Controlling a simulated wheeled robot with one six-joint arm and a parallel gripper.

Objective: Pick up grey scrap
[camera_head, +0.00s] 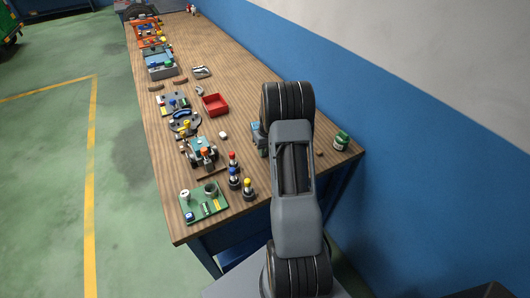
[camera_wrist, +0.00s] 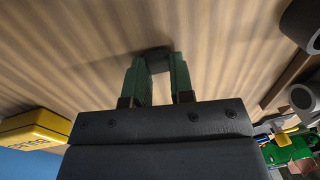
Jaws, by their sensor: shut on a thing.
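In the wrist view my gripper (camera_wrist: 158,66) has two green fingers reaching toward the wooden bench top. Its fingertips are shut on a small dark grey piece, the grey scrap (camera_wrist: 154,53). The fingers cover part of the scrap's lower side. The scrap is on or very close to the wood; I cannot tell if it touches. In the head view my own arm hides the fingers and the scrap.
The wooden bench (camera_head: 235,95) runs along a blue and white wall. A red tray (camera_head: 215,104), bottles (camera_head: 234,178), a green board (camera_head: 204,203) and a green can (camera_head: 342,141) stand on it. The wrist view shows a yellow box (camera_wrist: 35,128) at left.

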